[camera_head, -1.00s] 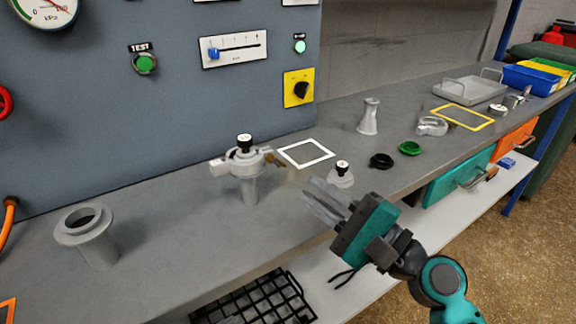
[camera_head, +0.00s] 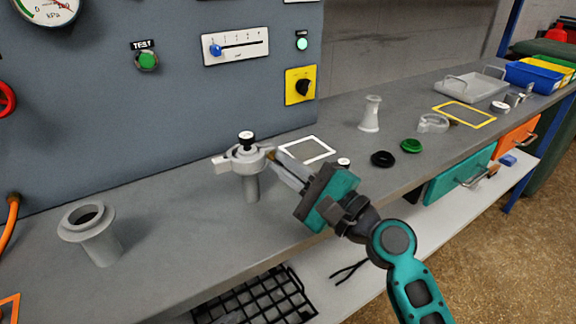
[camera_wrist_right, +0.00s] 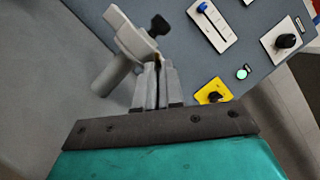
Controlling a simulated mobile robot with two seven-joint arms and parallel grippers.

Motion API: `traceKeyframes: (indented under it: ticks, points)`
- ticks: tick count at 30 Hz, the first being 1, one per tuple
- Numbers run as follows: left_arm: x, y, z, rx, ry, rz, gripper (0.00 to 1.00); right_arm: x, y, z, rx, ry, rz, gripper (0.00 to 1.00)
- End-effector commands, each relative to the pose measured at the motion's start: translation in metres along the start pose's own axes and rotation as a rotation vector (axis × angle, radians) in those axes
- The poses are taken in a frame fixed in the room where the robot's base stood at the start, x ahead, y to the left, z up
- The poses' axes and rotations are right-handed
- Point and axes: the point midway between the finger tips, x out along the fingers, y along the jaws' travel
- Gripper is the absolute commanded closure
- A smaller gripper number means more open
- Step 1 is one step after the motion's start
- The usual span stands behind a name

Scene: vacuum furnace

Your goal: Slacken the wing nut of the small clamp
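The small clamp (camera_head: 241,161) is a pale grey ring with a lug on its left. It sits around the top of an upright grey tube (camera_head: 251,188), under a black-topped fitting (camera_head: 246,139). It also shows in the right wrist view (camera_wrist_right: 131,40). Its brass-brown wing nut (camera_head: 270,155) is on its right side and is mostly hidden by my fingers; a bit shows in the wrist view (camera_wrist_right: 157,59). My right gripper (camera_head: 276,161) reaches in from the right, its fingers close together with the wing nut between the tips. My left gripper is not in view.
A white-framed mat (camera_head: 308,149) lies behind my right gripper, and a small fitting (camera_head: 344,162) is partly hidden by it. A flanged tube (camera_head: 89,228) stands at left. Black (camera_head: 382,159) and green (camera_head: 411,146) rings lie to the right. The panel (camera_head: 160,100) rises close behind the clamp.

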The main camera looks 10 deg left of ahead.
Motion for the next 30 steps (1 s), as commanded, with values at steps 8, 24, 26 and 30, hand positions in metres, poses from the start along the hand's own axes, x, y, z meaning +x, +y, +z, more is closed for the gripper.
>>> traceKeyframes:
  ticks: [8, 24, 26, 30]
  points:
    - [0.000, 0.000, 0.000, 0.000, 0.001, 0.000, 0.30, 0.000, 0.000, 0.000, 0.000, 0.000, 0.001, 1.00]
    - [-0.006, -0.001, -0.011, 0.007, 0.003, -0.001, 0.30, 0.000, -0.004, 0.001, -0.202, 0.000, 0.085, 1.00]
    - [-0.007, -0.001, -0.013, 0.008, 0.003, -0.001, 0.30, 0.000, -0.005, 0.001, -0.244, 0.000, 0.102, 1.00]
    - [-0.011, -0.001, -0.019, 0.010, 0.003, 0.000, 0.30, 0.000, -0.006, 0.001, -0.339, 0.000, 0.142, 1.00]
